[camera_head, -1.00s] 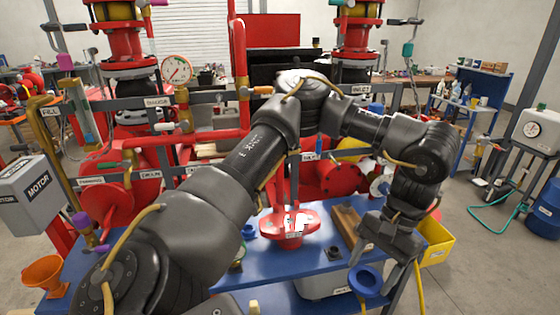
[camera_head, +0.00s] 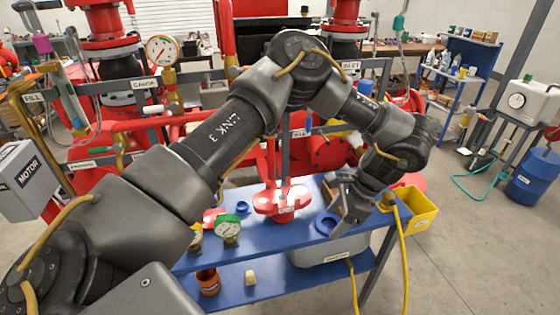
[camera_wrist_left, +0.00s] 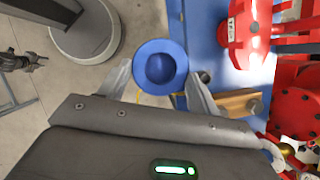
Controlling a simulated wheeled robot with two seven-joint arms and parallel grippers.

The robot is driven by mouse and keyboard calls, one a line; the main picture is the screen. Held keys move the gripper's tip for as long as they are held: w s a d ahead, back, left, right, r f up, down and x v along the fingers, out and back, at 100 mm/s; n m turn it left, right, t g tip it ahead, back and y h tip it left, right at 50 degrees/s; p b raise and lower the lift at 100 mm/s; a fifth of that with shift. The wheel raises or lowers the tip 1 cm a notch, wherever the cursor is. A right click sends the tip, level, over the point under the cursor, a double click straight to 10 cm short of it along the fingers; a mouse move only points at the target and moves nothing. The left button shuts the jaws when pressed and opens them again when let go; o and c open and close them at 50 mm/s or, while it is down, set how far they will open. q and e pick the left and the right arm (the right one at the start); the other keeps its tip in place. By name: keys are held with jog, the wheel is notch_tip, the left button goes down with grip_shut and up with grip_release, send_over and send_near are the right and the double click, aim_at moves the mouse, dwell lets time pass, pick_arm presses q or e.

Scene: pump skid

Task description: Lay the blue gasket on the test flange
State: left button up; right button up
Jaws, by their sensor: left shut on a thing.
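The blue gasket (camera_head: 326,225), a thick ring, is held in my left gripper (camera_head: 333,208), above the right front part of the blue bench. The left wrist view shows the gasket (camera_wrist_left: 160,66) between the two fingertips, its centre facing the camera. The red test flange (camera_head: 283,200), with a white label, stands on the bench just left of the gripper. It also shows in the left wrist view (camera_wrist_left: 236,38), to the right of the gasket and apart from it. My right gripper is in no view.
A yellow bin (camera_head: 412,206) is at the bench's right end. A green-rimmed gauge (camera_head: 228,228) and a small blue ring (camera_head: 242,206) stand left of the flange. A wooden block (camera_wrist_left: 238,102) lies near the gripper. Red pump piping rises behind.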

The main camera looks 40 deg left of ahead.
pick_arm(q)
jog(key=w+a+m+t+p, duration=0.45)
jog(key=w+a+m, duration=0.3)
jog(key=m, duration=0.45)
jog(key=a+f+m+t+h+p, duration=0.1)
jog(key=a+m+p, duration=0.3)
jog(key=a, duration=1.3)
jog(key=m+t+h, duration=0.1)
jog(key=m, duration=0.3)
jog(key=shift+f+m, duration=0.3)
jog(key=shift+m, duration=0.1)
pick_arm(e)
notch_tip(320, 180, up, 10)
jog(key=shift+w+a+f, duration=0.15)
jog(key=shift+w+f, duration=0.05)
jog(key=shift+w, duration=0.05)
pick_arm(q)
jog(key=shift+d, duration=0.1)
